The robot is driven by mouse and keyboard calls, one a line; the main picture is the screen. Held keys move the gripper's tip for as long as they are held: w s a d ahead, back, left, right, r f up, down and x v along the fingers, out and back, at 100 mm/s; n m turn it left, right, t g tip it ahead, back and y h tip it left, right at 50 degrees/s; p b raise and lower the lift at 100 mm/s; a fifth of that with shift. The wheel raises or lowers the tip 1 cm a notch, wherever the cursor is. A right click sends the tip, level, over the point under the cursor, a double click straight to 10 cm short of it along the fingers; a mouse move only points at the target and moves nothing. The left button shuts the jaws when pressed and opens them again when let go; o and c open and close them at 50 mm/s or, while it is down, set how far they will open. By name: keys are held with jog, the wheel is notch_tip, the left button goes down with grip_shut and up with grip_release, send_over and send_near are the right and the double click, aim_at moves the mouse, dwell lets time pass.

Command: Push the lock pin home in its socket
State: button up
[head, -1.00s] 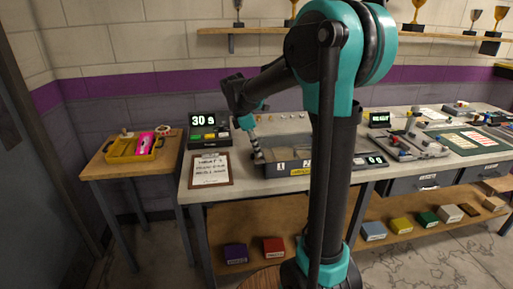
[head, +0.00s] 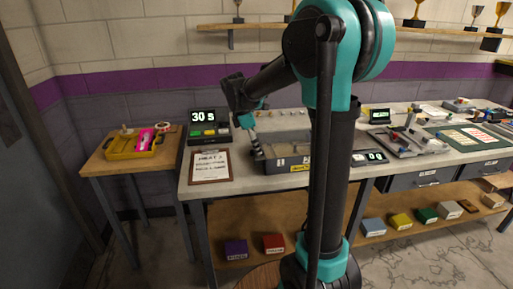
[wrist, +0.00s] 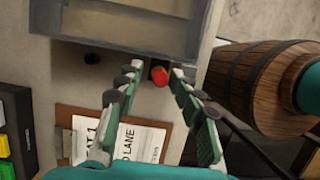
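The lock pin's red round end (wrist: 160,76) shows in the wrist view, beside the near edge of a grey track box (wrist: 125,38). My gripper (wrist: 156,80) is open, with one finger on each side of the red end and visible gaps between. Whether the fingertips reach around the pin or stop short of it, I cannot tell. The pin's shaft and its socket are hidden. In the head view my gripper (head: 258,152) is low at the left end of the track box (head: 285,167); the pin is too small to make out there.
A clipboard (head: 210,167) lies left of my gripper, with a timer box (head: 208,127) reading 30 behind it. A side table holds a yellow tray (head: 122,150). Parts trays (head: 408,142) lie to the right.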

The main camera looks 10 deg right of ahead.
jog(key=v, duration=1.2)
jog(key=shift+f, duration=0.1)
